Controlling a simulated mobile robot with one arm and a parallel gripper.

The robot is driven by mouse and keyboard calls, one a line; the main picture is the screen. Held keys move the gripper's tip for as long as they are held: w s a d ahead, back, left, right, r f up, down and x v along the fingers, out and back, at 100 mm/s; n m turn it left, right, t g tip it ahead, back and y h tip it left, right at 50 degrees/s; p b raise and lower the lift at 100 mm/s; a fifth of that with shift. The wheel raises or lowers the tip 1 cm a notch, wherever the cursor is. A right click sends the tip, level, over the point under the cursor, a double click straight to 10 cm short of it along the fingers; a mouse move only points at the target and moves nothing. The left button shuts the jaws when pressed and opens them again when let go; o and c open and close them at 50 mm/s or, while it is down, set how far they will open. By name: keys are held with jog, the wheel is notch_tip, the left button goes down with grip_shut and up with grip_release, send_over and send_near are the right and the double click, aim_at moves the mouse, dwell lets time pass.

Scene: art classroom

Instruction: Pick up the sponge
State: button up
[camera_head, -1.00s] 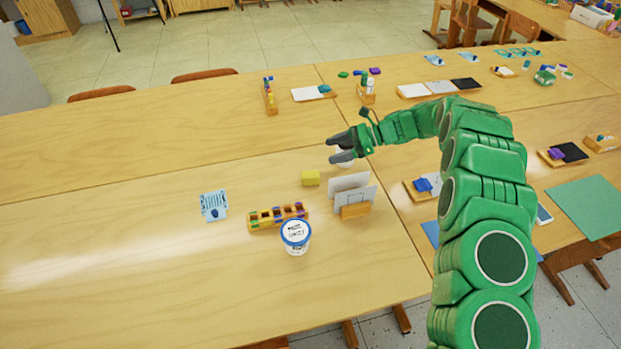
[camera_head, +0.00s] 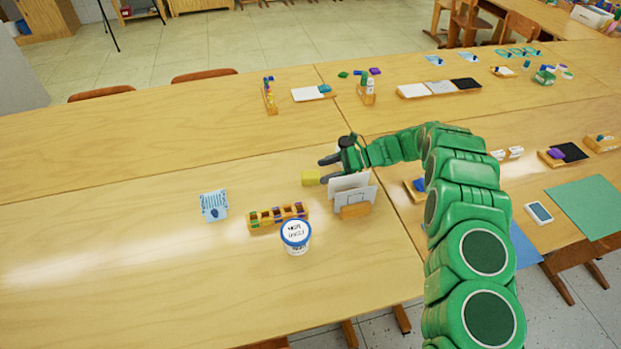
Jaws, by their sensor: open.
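The sponge is a small yellow block (camera_head: 310,178) lying on the wooden table, left of the white cards in their holder. My gripper (camera_head: 325,171) is low over the table at the sponge's right side, its two dark fingers spread and pointing left. One fingertip shows just behind the sponge and the other at its right edge. I cannot tell whether they touch it. My green arm reaches in from the right.
A wooden holder with white cards (camera_head: 355,196) stands close below my gripper. A wooden tray of coloured pieces (camera_head: 278,216) and a white tub with a blue-rimmed lid (camera_head: 296,237) are nearer. A blue-and-white card (camera_head: 213,205) lies left. The table's far left is clear.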

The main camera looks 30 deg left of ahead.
aim_at(315, 174)
jog(key=shift+x, duration=2.7)
jog(key=shift+w, duration=0.1)
jog(key=shift+c, duration=0.4)
jog(key=c, duration=1)
